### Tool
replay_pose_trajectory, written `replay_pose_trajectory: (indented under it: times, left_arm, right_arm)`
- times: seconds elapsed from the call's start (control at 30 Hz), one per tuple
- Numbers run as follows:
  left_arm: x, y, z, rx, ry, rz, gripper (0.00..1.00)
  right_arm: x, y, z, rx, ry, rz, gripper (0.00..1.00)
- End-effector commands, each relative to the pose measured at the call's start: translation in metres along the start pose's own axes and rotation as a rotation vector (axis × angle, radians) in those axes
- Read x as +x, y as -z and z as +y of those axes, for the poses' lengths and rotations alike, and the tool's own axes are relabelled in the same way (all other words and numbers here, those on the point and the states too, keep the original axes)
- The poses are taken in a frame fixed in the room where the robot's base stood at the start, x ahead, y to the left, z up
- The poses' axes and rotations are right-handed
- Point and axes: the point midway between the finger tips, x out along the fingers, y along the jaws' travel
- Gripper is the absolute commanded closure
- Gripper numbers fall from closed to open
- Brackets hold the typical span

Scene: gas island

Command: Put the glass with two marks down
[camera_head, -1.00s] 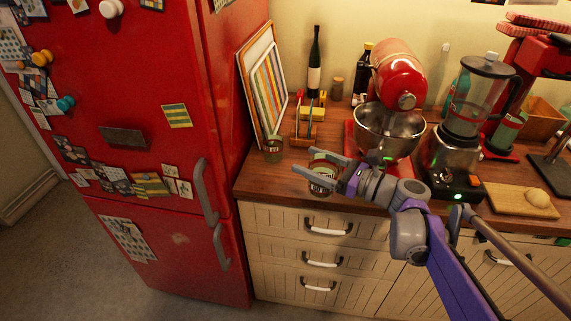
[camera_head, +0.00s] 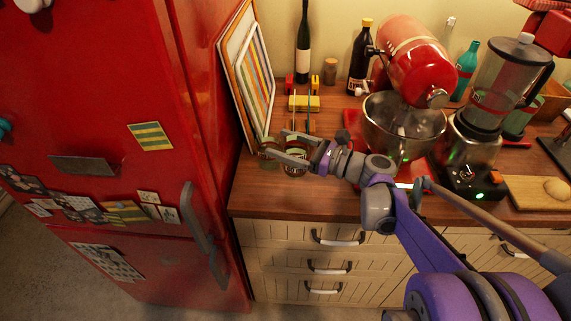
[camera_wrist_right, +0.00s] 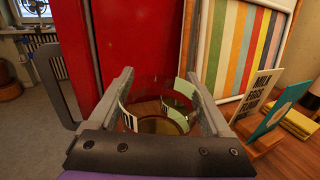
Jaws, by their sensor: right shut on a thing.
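My right gripper (camera_head: 275,144) is shut on a clear glass (camera_head: 295,170) over the left end of the counter (camera_head: 262,193), near the fridge. In the right wrist view the glass (camera_wrist_right: 160,126) sits between the fingers (camera_wrist_right: 156,78), with pale green and black-and-white marks on its wall. It looks upright. I cannot tell whether its base touches the wood. My left gripper is not in view.
The red fridge (camera_head: 110,115) stands close on the left. A small wooden holder with cards and a yellow item (camera_head: 304,103) stands behind. The red mixer with its steel bowl (camera_head: 400,125) is to the right. Some bare counter lies in front.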

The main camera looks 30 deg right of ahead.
Motion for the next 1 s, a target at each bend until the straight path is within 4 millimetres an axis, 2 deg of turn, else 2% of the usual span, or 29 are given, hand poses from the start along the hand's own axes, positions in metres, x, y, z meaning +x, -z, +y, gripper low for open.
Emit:
replay_pose_trajectory:
  times: [0.4, 0.87, 0.9, 0.97, 1.0]
  left_arm:
    - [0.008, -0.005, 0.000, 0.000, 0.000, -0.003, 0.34]
    - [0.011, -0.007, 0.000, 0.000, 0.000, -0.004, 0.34]
    - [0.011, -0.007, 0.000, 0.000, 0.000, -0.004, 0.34]
    - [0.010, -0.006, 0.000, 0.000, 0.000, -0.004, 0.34]
    - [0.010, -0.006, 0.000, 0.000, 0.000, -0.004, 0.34]
  right_arm:
    - [0.000, 0.049, -0.001, 0.000, 0.000, -0.001, 0.90]
    - [0.000, 0.057, 0.000, 0.000, 0.000, -0.001, 0.90]
    - [0.000, 0.057, 0.000, 0.000, 0.000, 0.000, 0.12]
    - [0.000, 0.057, 0.000, 0.000, 0.000, 0.000, 0.01]
    - [0.000, 0.056, 0.000, 0.000, 0.000, 0.000, 0.00]
